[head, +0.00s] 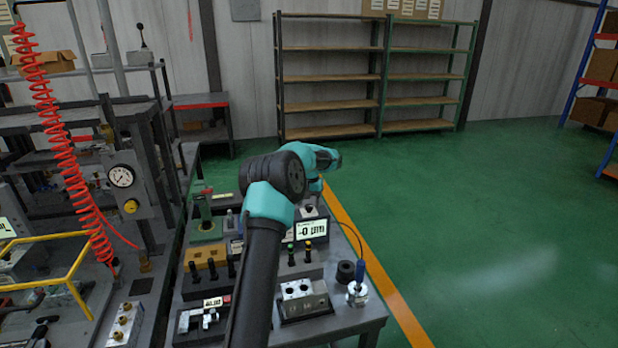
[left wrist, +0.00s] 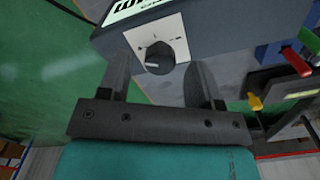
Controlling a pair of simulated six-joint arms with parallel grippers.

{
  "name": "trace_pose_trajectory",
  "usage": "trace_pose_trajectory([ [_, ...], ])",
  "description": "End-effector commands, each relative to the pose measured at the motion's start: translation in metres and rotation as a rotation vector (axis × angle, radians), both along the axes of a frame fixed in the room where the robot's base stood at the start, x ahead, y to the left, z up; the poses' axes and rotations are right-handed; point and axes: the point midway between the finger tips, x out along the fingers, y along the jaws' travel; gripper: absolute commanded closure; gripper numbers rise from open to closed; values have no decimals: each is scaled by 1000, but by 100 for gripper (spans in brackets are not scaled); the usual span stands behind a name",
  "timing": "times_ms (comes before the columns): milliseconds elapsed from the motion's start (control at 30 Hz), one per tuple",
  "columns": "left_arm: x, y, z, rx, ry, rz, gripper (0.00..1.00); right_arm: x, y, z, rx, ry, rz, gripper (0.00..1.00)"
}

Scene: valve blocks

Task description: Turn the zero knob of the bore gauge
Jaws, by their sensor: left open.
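The bore gauge is a dark box with a lit display (head: 311,230) on the bench, seen in the head view beneath my left wrist. In the left wrist view its zero knob (left wrist: 157,58) is a round dark knob with a pale pointer line on a white marked plate. My left gripper (left wrist: 158,68) is open, its two dark fingers on either side of the knob, with visible gaps. Whether the fingertips reach knob depth is unclear. In the head view my left arm hides part of the bench, and the fingers cannot be made out. My right gripper is not in view.
A metal block with holes (head: 304,299) and a blue-handled probe (head: 358,285) stand at the bench's front right. Black and coloured plugs, a green fixture (head: 206,230) and a yellow block (head: 204,262) stand left of my arm. The green floor to the right is clear.

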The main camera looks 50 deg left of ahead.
Motion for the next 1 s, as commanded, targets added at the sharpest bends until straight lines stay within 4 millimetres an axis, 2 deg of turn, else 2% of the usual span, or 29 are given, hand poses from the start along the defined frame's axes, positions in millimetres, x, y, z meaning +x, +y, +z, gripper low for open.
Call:
trace_pose_trajectory([
  [700, 1, 0, 131, 3, -4, 1, 41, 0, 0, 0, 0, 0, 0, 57],
  [833, 1, 0, 150, 2, -3, 0, 41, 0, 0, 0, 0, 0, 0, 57],
  [1000, 0, 0, 162, 1, -2, 0, 41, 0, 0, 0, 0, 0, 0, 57],
])
